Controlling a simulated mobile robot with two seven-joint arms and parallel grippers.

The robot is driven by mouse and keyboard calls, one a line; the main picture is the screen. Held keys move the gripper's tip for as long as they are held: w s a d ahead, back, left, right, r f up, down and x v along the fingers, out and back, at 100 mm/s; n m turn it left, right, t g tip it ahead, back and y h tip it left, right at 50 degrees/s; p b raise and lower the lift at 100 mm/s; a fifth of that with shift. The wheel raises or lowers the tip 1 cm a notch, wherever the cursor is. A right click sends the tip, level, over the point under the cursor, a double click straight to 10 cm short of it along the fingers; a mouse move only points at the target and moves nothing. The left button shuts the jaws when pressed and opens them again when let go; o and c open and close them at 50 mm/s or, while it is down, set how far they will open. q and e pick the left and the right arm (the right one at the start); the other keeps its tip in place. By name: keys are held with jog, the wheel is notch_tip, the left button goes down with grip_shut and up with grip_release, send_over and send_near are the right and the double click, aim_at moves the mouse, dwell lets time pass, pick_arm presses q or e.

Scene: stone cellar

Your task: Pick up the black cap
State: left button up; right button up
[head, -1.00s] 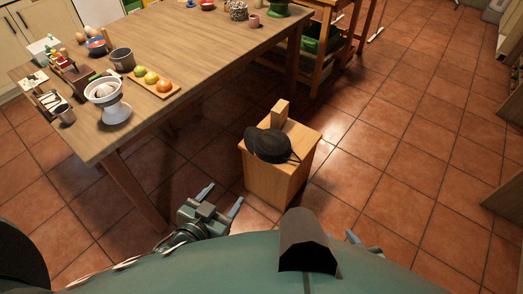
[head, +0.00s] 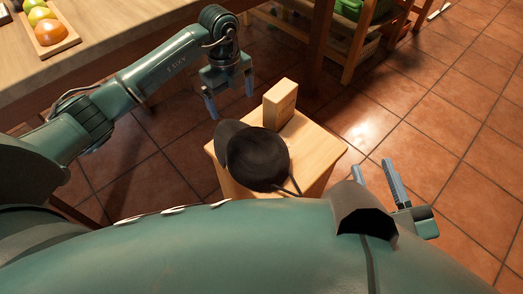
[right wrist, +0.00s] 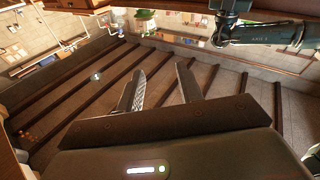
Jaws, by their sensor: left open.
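The black cap (head: 262,158) lies on top of a small wooden cabinet (head: 318,152), with its brim to the left and a strap end hanging toward the near edge. My left gripper (head: 231,101) is open and empty, its fingers pointing down. In the picture it is above and left of the cap, apart from it. My right gripper (head: 375,170) is open and empty to the right of the cabinet. Its two spread fingers also show in the right wrist view (right wrist: 158,82), with nothing between them. The cap cannot be made out in that view.
A wooden block (head: 280,103) stands on the cabinet just behind the cap. A long table (head: 120,38) is at the upper left, with a fruit board (head: 52,49) on it. A wooden rack (head: 362,50) is behind. Tiled floor at right is clear.

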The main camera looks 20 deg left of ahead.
pick_arm(q)
jog(key=a, duration=0.1)
jog(key=b, duration=0.3)
send_over(230, 129)
jog(key=f, duration=0.7)
jog(key=shift+w+d+f, duration=0.1)
jog(key=shift+w+d, duration=0.05)
jog(key=shift+d, duration=0.15)
jog(key=shift+f, duration=0.5)
jog(key=f+b, duration=0.2)
jog(key=f, duration=0.1)
jog(key=shift+a+f, duration=0.2)
jog(key=shift+a, duration=0.2)
jog(key=shift+f+b, duration=0.45)
jog(key=shift+f, duration=0.3)
jog(key=shift+r, duration=0.1)
pick_arm(e)
jog(key=shift+w+a+r+n+t+y, duration=0.2)
jog(key=shift+r+t+y, duration=0.1)
jog(key=shift+r+y, duration=0.25)
jog(key=shift+w+a+r+n+t+y, duration=0.1)
jog(key=shift+w+r+t+y, duration=0.2)
jog(key=shift+y, duration=0.35)
pick_arm(q)
jog(key=shift+c, duration=0.5)
pick_arm(e)
jog(key=shift+s, duration=0.1)
pick_arm(q)
jog(key=c, duration=1)
